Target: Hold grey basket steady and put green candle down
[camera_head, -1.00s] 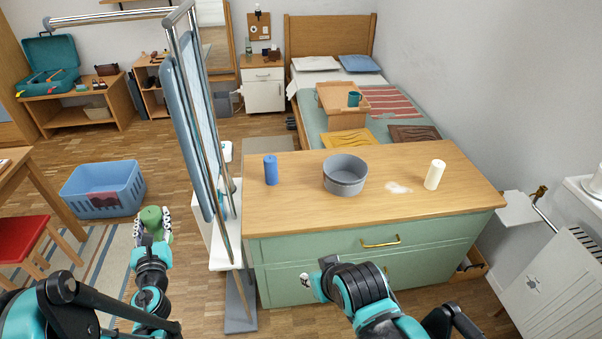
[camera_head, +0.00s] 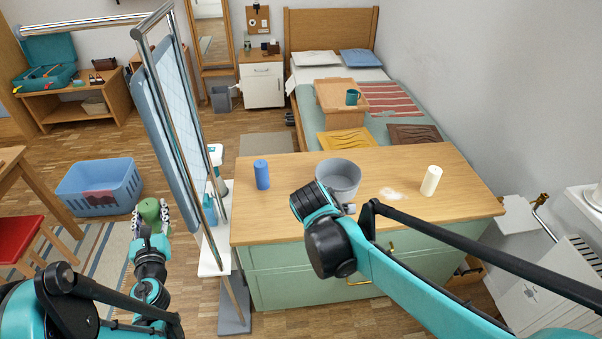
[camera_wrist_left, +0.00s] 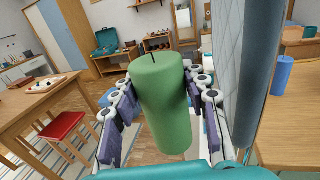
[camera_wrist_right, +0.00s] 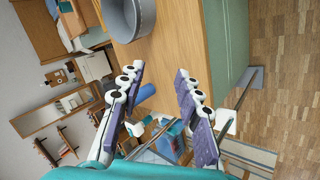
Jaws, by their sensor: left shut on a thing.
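The green candle (camera_head: 150,210) is in my left gripper (camera_head: 152,216), left of the dresser. In the left wrist view the candle (camera_wrist_left: 165,105) stands upright between the two fingers of my left gripper (camera_wrist_left: 162,110), with its dark wick on top. The grey basket (camera_head: 340,180) is a round tub on the dresser top; its lower front is partly hidden by my right arm. My right gripper (camera_wrist_right: 158,110) is open and empty in the right wrist view, with the grey basket (camera_wrist_right: 128,18) beyond its fingers.
A blue candle (camera_head: 262,174) and a cream candle (camera_head: 431,181) stand either side of the basket on the wooden dresser top (camera_head: 285,225). A white patch (camera_head: 392,194) lies near the cream one. A metal-framed rack (camera_head: 166,110) stands between my left gripper and the dresser.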

